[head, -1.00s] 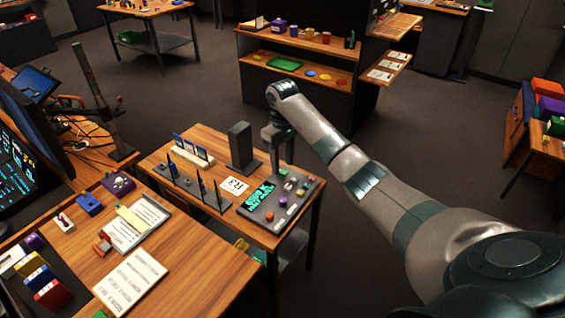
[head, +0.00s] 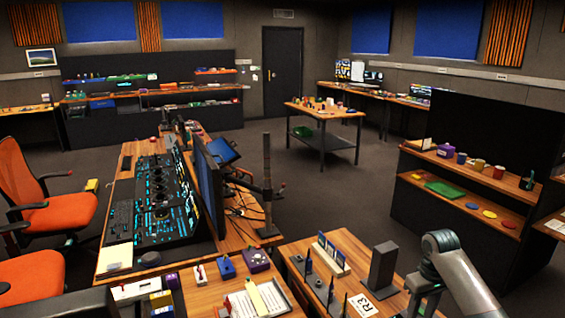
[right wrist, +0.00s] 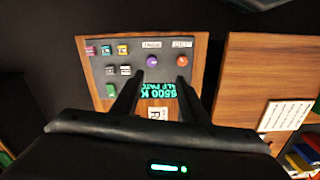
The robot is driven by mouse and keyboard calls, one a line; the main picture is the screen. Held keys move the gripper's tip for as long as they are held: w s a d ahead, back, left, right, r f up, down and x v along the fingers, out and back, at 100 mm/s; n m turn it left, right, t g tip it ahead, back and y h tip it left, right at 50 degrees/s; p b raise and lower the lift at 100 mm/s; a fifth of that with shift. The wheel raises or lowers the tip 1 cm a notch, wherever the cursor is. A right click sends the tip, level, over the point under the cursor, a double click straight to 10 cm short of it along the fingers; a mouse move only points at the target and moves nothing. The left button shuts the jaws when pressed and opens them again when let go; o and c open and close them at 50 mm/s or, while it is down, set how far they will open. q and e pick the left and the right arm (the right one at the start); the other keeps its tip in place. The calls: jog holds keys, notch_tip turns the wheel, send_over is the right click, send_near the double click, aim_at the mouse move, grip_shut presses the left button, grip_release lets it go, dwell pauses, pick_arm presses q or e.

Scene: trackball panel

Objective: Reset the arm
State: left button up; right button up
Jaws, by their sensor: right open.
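My right arm (head: 468,284) comes in at the lower right of the head view, bent over the small side table. My right gripper (right wrist: 161,80) is open and empty, its two dark fingers apart over the control panel (right wrist: 133,75) in the right wrist view. The panel carries a purple ball (right wrist: 152,61), an orange-red knob (right wrist: 182,61), several small coloured buttons and a lit green text display (right wrist: 185,90). Whether the fingers touch the panel cannot be told. In the head view the panel is mostly cut off by the bottom edge. My left gripper is not in view.
A dark upright block (head: 382,265) and card racks (head: 331,254) stand beside the gripper on the side table (head: 296,250). The console desk (head: 205,275) is to the left. A shelf unit (head: 470,200) stands behind at right. Open floor lies between.

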jog(key=s+a+f+n+t, duration=0.1)
jog(key=s+a+f, duration=0.6)
jog(key=s, duration=0.2)
jog(key=s+a+f, duration=0.7)
jog(key=s+f, duration=0.1)
jog(key=s, duration=0.2)
jog(key=s+a+r+m+t, duration=0.1)
jog(key=s+a+r, duration=0.1)
jog(key=s, duration=0.9)
jog(key=s+a+r+m+t, duration=0.1)
jog(key=s+a+r, duration=0.1)
jog(key=s, duration=0.9)
notch_tip(320, 180, down, 31)
jog(key=s+b, duration=0.1)
jog(key=b, duration=0.3)
jog(key=s+d+f+g+b, duration=0.2)
jog(key=s+d+f+b, duration=0.1)
jog(key=s+f, duration=1.5)
notch_tip(320, 180, down, 4)
jog(key=shift+s+r+n, duration=0.15)
jog(key=shift+s+n, duration=0.25)
